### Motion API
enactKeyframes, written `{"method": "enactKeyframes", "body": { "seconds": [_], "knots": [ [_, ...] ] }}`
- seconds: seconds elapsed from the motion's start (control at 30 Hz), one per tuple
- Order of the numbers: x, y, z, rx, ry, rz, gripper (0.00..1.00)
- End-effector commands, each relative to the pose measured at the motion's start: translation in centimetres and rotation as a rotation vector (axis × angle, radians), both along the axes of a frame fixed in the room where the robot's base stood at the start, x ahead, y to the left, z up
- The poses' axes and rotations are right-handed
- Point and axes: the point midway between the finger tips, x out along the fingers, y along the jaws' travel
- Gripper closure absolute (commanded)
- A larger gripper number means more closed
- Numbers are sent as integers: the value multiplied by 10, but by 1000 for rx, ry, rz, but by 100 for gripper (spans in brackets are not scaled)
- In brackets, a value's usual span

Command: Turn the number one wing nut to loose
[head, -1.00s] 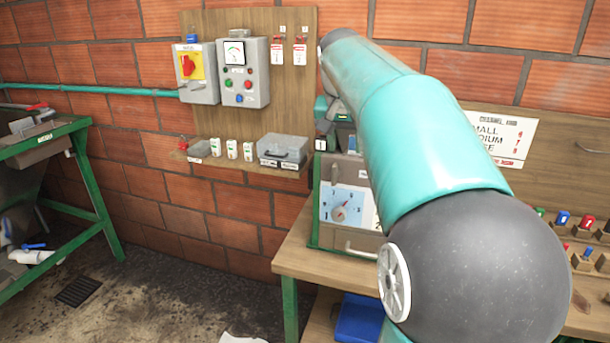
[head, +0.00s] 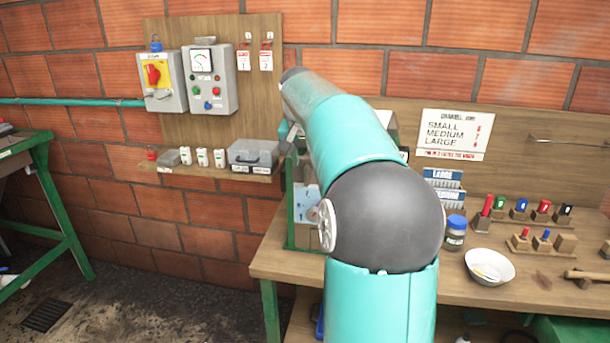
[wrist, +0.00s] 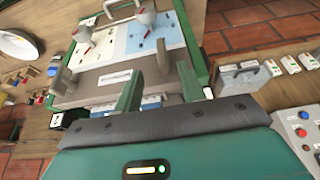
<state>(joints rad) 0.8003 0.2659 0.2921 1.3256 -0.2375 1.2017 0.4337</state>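In the wrist view my gripper (wrist: 160,82) is open, its two dark green fingers apart with nothing between them. Beyond the fingers is a grey machine with a green frame (wrist: 190,50). Its face has a white and pale blue panel (wrist: 120,45) with two grey knob-like parts, one at the left (wrist: 82,35) and one near the top edge (wrist: 145,15). I cannot tell which part is the number one wing nut. The fingers appear apart from both. In the head view my arm hides my gripper and most of the machine; part of its blue panel (head: 305,205) shows.
A wooden bench (head: 275,262) carries a white bowl (head: 490,267), a jar (head: 454,233) and several coloured pegs. Left of the machine, a wall shelf (head: 200,169) holds a grey case (head: 254,154). A control box (head: 211,80) hangs above. Open floor lies at lower left.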

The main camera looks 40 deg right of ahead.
Motion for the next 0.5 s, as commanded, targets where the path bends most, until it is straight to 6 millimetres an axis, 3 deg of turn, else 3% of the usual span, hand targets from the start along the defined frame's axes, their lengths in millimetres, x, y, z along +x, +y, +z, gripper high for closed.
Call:
{"method": "enactKeyframes", "body": {
  "seconds": [0.23,0.5],
  "knots": [
    [12,-10,-43,2,2,3,60],
    [18,-13,-59,1,-1,6,60]
  ]
}}
